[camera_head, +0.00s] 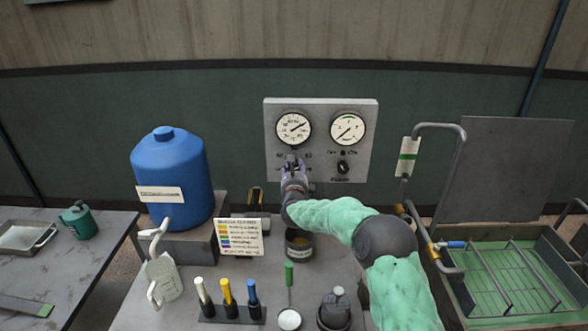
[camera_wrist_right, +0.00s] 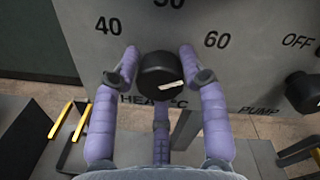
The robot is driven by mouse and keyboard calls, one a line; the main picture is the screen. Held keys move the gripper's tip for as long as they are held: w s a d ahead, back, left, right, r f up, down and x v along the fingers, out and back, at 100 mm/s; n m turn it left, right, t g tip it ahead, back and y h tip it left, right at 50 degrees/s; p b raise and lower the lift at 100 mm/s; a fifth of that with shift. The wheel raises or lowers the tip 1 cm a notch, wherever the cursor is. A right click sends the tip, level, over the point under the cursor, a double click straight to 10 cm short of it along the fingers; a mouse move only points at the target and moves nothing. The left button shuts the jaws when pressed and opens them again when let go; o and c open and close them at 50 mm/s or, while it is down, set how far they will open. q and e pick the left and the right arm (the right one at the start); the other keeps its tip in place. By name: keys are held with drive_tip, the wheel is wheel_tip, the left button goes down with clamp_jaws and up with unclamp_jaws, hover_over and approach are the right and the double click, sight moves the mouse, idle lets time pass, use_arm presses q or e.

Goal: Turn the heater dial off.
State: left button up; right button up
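The heater dial (camera_wrist_right: 165,74) is a black round knob on the grey panel (camera_wrist_right: 240,75), above the label "HEAT °C" and between the numbers 40 and 60. Its white mark lies near its lower right side. My right gripper (camera_wrist_right: 159,52) has its purple fingers spread on both sides of the dial, with a third finger below. I cannot tell whether the fingers touch it. In the head view, my right gripper (camera_head: 292,166) is at the panel's lower left and mostly hides the dial. My left gripper is not in view.
The pump knob (camera_head: 343,168) sits right of the heater dial, under two round gauges (camera_head: 293,128). A blue tank (camera_head: 172,175), a colour chart (camera_head: 239,237), a dark cup (camera_head: 299,245) and several coloured-handled tools (camera_head: 229,300) stand on the bench. A green rack tray (camera_head: 470,310) is at right.

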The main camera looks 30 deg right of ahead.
drive_tip(key=c, duration=0.4)
